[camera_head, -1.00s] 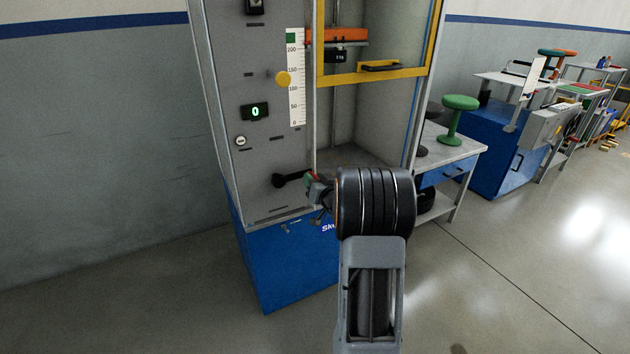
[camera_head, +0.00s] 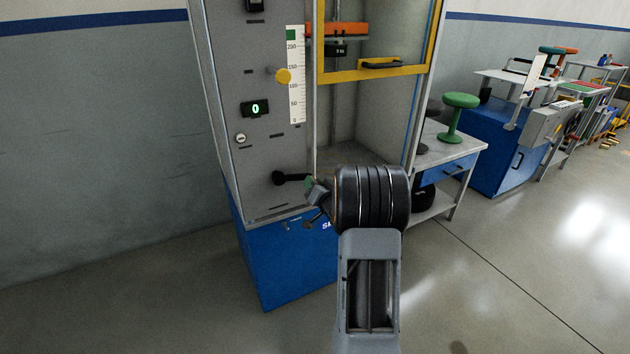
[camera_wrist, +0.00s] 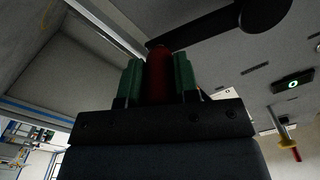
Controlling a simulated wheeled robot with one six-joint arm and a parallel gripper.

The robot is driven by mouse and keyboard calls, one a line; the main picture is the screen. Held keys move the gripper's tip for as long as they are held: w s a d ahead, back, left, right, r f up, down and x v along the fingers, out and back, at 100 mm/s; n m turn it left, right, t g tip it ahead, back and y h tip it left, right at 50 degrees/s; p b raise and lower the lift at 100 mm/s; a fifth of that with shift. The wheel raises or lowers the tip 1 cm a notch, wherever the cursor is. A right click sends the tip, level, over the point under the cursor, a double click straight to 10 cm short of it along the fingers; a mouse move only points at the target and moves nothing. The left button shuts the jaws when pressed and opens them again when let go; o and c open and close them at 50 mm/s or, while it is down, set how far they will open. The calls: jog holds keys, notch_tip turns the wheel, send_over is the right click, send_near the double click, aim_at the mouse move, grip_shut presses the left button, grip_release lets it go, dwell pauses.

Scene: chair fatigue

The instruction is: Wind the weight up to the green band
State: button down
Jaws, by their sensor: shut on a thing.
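The test cabinet (camera_head: 225,110) carries a black crank (camera_head: 292,178) low on its front panel. My gripper (camera_head: 316,188) is at the crank's outer end. In the wrist view, my gripper's green finger pads (camera_wrist: 158,82) are shut on the red crank handle (camera_wrist: 159,72), with the black crank arm (camera_wrist: 215,28) just beyond. The orange weight (camera_head: 338,29) hangs high inside the cabinet, a dark block (camera_head: 336,50) under it. Its left end is about level with the green band (camera_head: 291,34) at the top of the white scale (camera_head: 296,85).
A yellow-framed guard (camera_head: 345,76) with a black handle covers the upper opening. A green display (camera_head: 255,109) reads 0, with a yellow knob (camera_head: 283,76) above it. A bench (camera_head: 455,152) with a green stool (camera_head: 458,115) stands close on the right. Open floor lies right.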

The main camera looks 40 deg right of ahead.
jog(key=c, duration=1.3)
grip_release()
jog(key=shift+a+f, duration=0.1)
jog(key=shift+f, duration=0.25)
jog(key=o, duration=0.4)
jog(key=shift+r, duration=0.15)
jog(key=shift+o, duration=0.2)
jog(key=shift+s, duration=0.1)
jog(key=s+a+p, duration=0.1)
jog(key=s+p, duration=0.1)
jog(key=s, duration=1.1)
jog(key=shift+s+a, duration=0.3)
jog(key=shift+a, duration=0.1)
